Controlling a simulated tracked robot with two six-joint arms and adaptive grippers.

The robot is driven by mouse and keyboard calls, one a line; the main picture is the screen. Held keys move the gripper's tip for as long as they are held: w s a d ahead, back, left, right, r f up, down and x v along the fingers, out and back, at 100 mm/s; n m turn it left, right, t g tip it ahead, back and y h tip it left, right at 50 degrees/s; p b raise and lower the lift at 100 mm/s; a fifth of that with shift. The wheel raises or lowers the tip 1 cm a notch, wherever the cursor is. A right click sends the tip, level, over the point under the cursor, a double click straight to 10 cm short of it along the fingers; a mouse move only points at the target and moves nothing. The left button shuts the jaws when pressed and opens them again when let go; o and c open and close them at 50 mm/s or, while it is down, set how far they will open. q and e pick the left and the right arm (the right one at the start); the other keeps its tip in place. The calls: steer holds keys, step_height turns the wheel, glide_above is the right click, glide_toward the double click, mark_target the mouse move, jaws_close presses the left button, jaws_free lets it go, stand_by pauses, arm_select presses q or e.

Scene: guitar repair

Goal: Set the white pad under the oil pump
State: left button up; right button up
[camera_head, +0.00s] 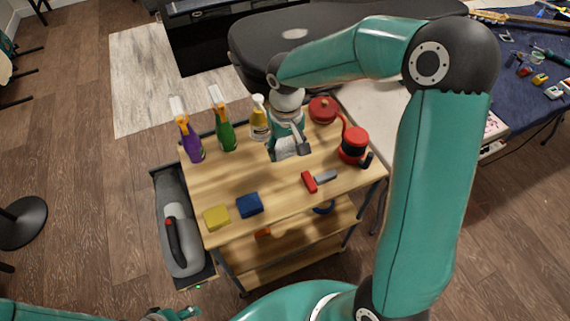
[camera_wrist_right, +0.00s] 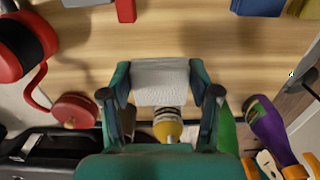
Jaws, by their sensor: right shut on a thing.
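My right gripper (camera_head: 289,152) is over the far part of the wooden cart top. It is shut on the white pad (camera_head: 292,145), which sits between both fingers in the right wrist view (camera_wrist_right: 160,80). A red device with a black band (camera_head: 353,143) stands at the cart's right; a red hose joins it to a round red part (camera_head: 322,108). It looks like the oil pump, and it is to the right of the pad, apart from it. My left gripper (camera_head: 175,313) barely shows at the bottom edge; its jaws are unclear.
Purple (camera_head: 189,140), green (camera_head: 225,129) and yellow (camera_head: 259,120) bottles stand along the cart's back. The middle of the cart top (camera_head: 230,178) is clear.

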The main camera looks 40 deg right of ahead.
mark_target(286, 172)
steer(key=shift+f, duration=3.55)
steer(key=o, duration=0.9)
steer(key=shift+f, duration=0.1)
steer(key=shift+c, duration=0.2)
